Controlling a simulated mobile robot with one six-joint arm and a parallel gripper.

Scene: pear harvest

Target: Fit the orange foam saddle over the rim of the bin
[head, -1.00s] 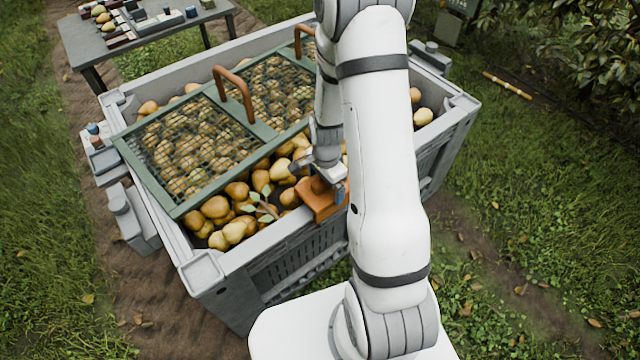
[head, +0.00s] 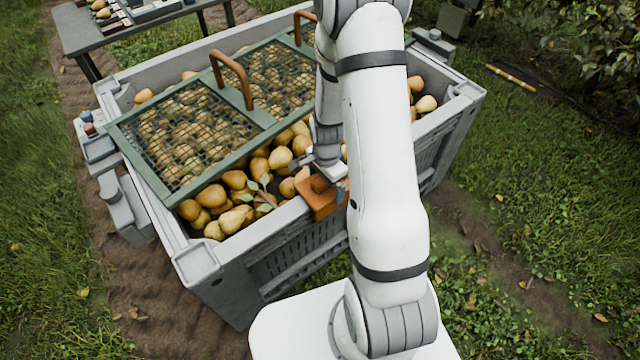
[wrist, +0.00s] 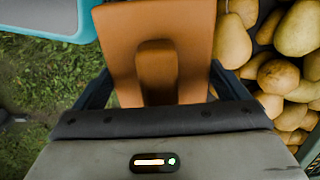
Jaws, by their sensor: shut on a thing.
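The orange foam saddle (head: 318,199) is at the near rim of the grey bin (head: 240,243), right of the middle of that side. My gripper (head: 328,172) is above it, shut on the raised grip of the saddle. In the wrist view the saddle (wrist: 190,40) fills the space ahead of my gripper (wrist: 155,88), with its raised grip between the fingers. I cannot tell whether the saddle is seated on the rim or held just above it. My arm hides the rim to the right of it.
Pears (head: 225,205) fill the bin. A green mesh cover (head: 157,186) with brown handles lies over much of the top. A leafy sprig (head: 262,196) lies on the pears near the saddle. A table (head: 110,35) stands behind left. Grass and soil surround the bin.

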